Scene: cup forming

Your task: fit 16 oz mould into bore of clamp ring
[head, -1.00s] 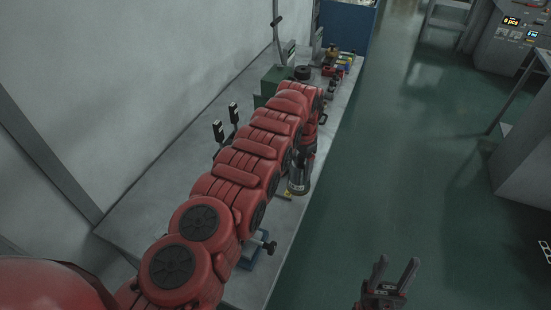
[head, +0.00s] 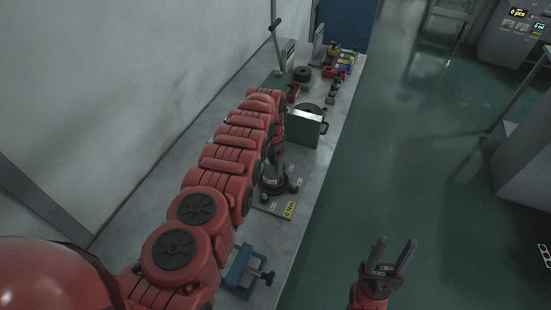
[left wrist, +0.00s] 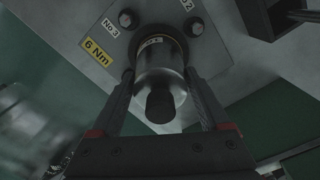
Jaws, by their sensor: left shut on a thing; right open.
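The mould (left wrist: 158,72) is a silvery metal cylinder with a dark knob at its near end. My left gripper (left wrist: 160,76) is shut on it, one finger on each side. In the left wrist view the mould's far end meets the dark clamp ring (left wrist: 179,40) on a grey plate (left wrist: 116,47) with bolt heads and a yellow "6 Nm" label. I cannot tell how deep it sits in the bore. In the head view the clamp ring (head: 274,184) is on the bench, with my left gripper mostly hidden by my red arm. My right gripper (head: 386,255) is open and empty above the floor.
A green box (head: 303,128) with a handle stands on the bench just beyond the ring. A blue clamp (head: 240,268) is nearer. Small parts (head: 340,62) crowd the far end. A wall borders the left; open floor (head: 400,150) lies right.

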